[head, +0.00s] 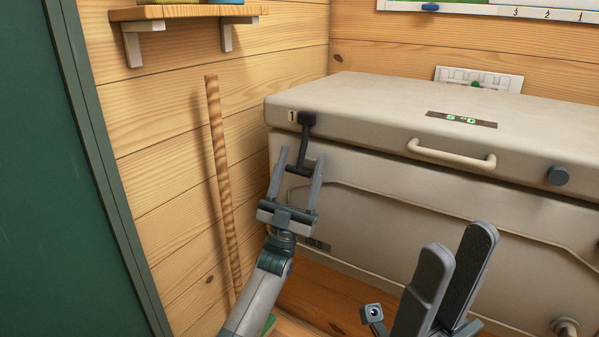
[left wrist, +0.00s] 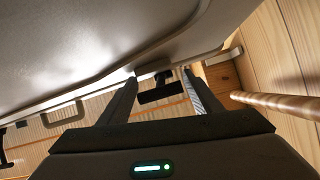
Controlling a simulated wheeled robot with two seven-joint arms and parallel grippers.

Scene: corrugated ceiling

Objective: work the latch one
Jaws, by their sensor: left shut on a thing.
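Latch one (head: 306,140) is a dark latch at the left end of the big beige chest's front, beside a small "1" label (head: 292,116). Its arm hangs down from the lid edge to a crossbar. My left gripper (head: 302,165) has a finger at each end of this crossbar and is shut on it. In the left wrist view the dark crossbar (left wrist: 160,94) shows between the two fingers. My right gripper (head: 460,240) is open and empty, in front of the chest at the lower right.
A wooden pole (head: 220,180) leans by the left wall. A shelf (head: 190,12) is above it. A green panel (head: 50,180) stands at far left.

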